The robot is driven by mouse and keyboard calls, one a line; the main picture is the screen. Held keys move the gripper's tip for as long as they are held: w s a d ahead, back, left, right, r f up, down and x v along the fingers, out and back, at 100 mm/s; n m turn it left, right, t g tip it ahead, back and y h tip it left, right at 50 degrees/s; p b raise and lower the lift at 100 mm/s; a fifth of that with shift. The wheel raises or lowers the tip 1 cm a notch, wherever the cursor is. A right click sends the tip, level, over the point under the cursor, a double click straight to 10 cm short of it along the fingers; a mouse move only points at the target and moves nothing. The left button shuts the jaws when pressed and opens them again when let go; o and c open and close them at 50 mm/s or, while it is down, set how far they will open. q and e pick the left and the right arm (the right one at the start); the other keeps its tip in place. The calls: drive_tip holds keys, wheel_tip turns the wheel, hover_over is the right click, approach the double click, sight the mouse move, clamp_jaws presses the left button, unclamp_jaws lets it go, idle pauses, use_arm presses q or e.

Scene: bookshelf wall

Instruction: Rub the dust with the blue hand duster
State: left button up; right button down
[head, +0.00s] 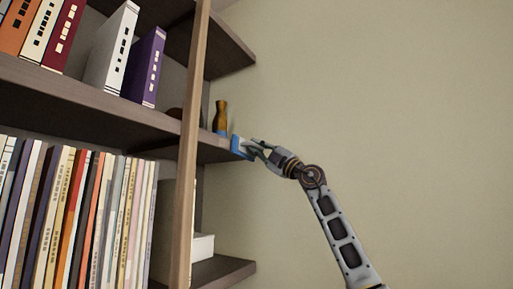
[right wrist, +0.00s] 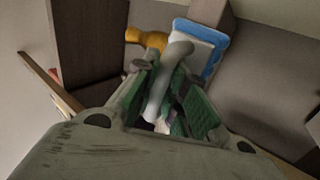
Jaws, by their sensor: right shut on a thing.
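The blue hand duster (head: 238,147) is at the right end of the middle shelf in the head view, close to the shelf's edge. My right gripper (head: 254,149) is shut on its light handle. In the right wrist view the duster (right wrist: 216,49) shows a blue rim and white body beyond the fingers, and my right gripper (right wrist: 170,85) closes around the pale curved handle. I cannot tell whether the duster touches the shelf. No dust can be made out in either view. My left gripper is not in view.
An orange-brown vase (head: 220,117) stands on the middle shelf (head: 216,150) just left of the duster; it also shows in the right wrist view (right wrist: 146,38). A wooden upright (head: 188,150) stands left of it. Books (head: 80,215) fill the lower left. The wall (head: 400,100) at right is bare.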

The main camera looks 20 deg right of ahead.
drive_tip(key=shift+w+d, duration=0.55)
drive_tip(key=shift+d, duration=0.15)
drive_tip(key=shift+a, duration=0.1)
idle(0.4)
drive_tip(key=shift+s+a+f+b, duration=0.1)
drive_tip(key=shift+s+a+b, duration=0.2)
drive_tip(key=shift+b, duration=0.25)
drive_tip(key=shift+s+a+b, duration=0.75)
drive_tip(key=shift+a+b, duration=0.1)
drive_tip(key=shift+a, duration=0.05)
drive_tip(key=shift+s+a, duration=0.1)
drive_tip(key=shift+a, duration=0.05)
drive_tip(key=shift+s+a, duration=0.1)
drive_tip(key=shift+a, duration=0.05)
